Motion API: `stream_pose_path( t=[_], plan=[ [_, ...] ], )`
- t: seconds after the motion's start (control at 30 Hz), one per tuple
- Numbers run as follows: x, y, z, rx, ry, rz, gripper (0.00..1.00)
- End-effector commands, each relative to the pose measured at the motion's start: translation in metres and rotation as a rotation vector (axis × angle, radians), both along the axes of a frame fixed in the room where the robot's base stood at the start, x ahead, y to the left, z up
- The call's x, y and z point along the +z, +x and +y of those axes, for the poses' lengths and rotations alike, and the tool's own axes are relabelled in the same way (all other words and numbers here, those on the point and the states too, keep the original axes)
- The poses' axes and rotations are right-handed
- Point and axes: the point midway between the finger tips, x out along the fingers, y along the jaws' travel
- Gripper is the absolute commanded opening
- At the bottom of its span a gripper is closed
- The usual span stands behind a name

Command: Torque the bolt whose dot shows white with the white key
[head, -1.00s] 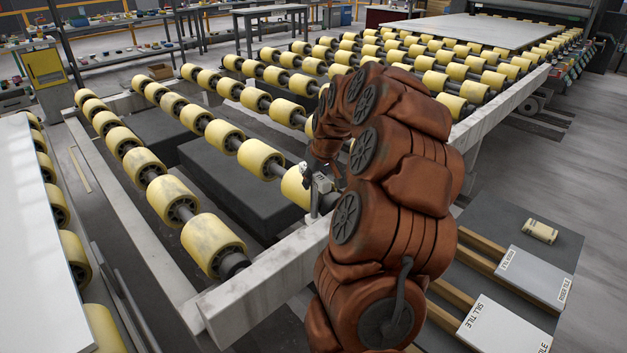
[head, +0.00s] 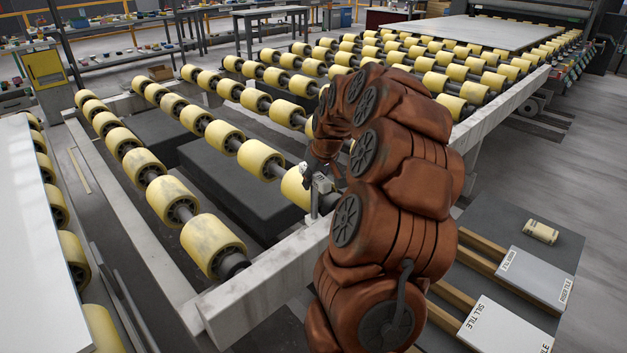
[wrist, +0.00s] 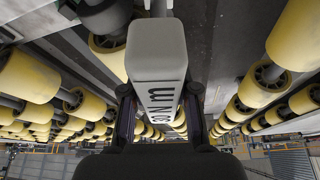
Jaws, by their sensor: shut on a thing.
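The white key (wrist: 156,55) fills the upper middle of the wrist view as a pale block with dark lettering ending in "N m". My gripper (wrist: 160,98) is shut on it, one dark finger on each side. In the head view my gripper (head: 314,168) is small and partly hidden by my arm, at the near end of a yellow roller beside the pale conveyor beam. A small light grey upright piece (head: 323,188) stands just beside it. I cannot make out a bolt or a white dot in either view; the key's far end is hidden.
Rows of yellow rollers (head: 213,245) surround the gripper, and a pale beam (head: 262,284) runs below it.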

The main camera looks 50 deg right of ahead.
Motion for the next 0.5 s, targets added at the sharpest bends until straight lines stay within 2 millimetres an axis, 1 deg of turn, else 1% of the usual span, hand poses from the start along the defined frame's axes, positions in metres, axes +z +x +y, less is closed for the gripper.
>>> stream_pose_path(
  t=[0.5],
  plan=[
    [-0.0081,0.0,-0.0004,0.0,-0.001,-0.001,0.0]
  ],
)
